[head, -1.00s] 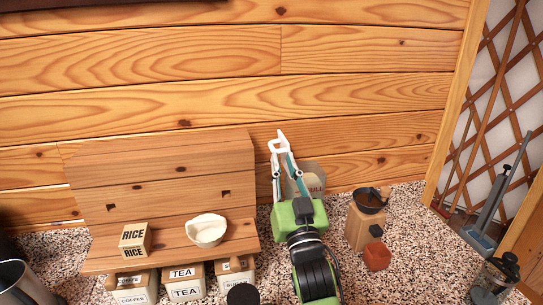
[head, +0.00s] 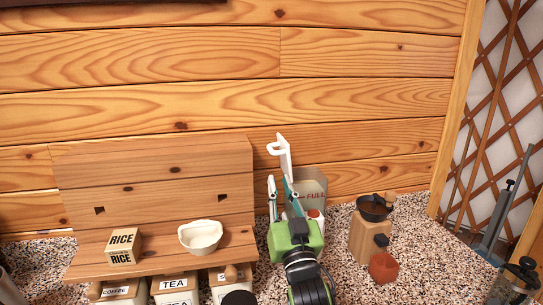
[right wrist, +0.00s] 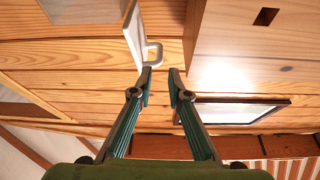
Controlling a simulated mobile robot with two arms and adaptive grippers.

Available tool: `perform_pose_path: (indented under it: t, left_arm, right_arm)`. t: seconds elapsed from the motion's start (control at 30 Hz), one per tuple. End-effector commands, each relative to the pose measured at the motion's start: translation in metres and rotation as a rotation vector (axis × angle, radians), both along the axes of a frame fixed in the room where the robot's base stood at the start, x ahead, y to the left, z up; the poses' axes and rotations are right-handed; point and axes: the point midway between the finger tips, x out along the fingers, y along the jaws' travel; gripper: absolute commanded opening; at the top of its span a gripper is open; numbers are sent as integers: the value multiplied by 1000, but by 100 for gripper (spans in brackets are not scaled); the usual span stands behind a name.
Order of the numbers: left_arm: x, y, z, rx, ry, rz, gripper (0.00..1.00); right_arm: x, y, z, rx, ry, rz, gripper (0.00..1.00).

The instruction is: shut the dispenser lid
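The dispenser (head: 312,185) stands against the plank wall, a grey see-through bin with red "FULL" lettering, partly hidden by my right gripper. A white lid with a looped handle (head: 280,150) stands raised, above and left of the bin. The lid also shows in the right wrist view as a white panel with a loop handle (right wrist: 153,52). My right gripper (head: 278,180) is in front of the dispenser, pointing up below the lid. In the right wrist view its fingertips (right wrist: 161,72) are apart with nothing between them; the left one is close to the handle. Whether they touch is unclear. My left gripper is out of view.
A wooden shelf (head: 85,262) at left carries a rice box (head: 124,246) and a white bowl (head: 200,237), with labelled canisters (head: 174,284) below. Speckled counter (head: 430,260) is free further right.

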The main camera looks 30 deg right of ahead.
Motion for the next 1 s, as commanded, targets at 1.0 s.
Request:
perform_pose_path:
  t: [1.0]
  left_arm:
    - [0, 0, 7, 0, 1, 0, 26]
  right_arm:
    - [98, -29, 43, 0, 0, -1, 14]
